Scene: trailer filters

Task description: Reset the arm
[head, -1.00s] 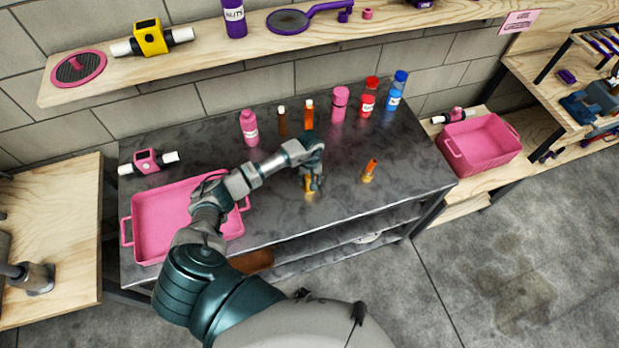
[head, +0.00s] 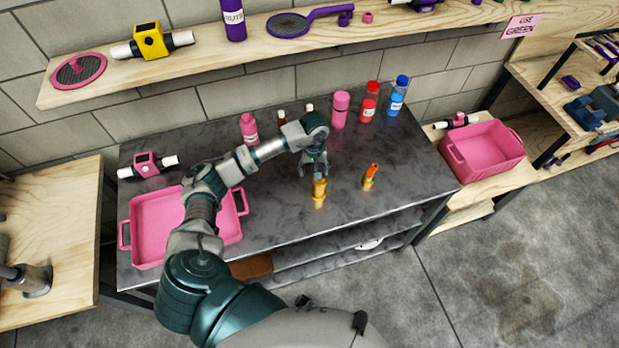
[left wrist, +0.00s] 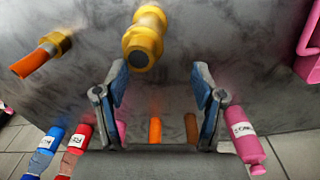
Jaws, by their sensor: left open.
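My left arm reaches in from the left over the grey metal table (head: 285,215) in the head view. Its gripper (head: 314,172) points down just behind a standing yellow fitting (head: 319,192). In the left wrist view the two fingers of my left gripper (left wrist: 157,88) are spread with nothing between them. The yellow fitting (left wrist: 144,38) stands on the table beyond the fingertips, apart from them. A second fitting, yellow with an orange tip (head: 370,177), stands to the right; it also shows in the left wrist view (left wrist: 42,55). My right gripper is not visible.
A pink tray (head: 150,250) lies under my arm at the table's left. Bottles stand along the back, including pink (head: 340,110), red (head: 369,108) and blue (head: 395,103) ones. A shelf (head: 210,62) runs above. The table's front right is clear.

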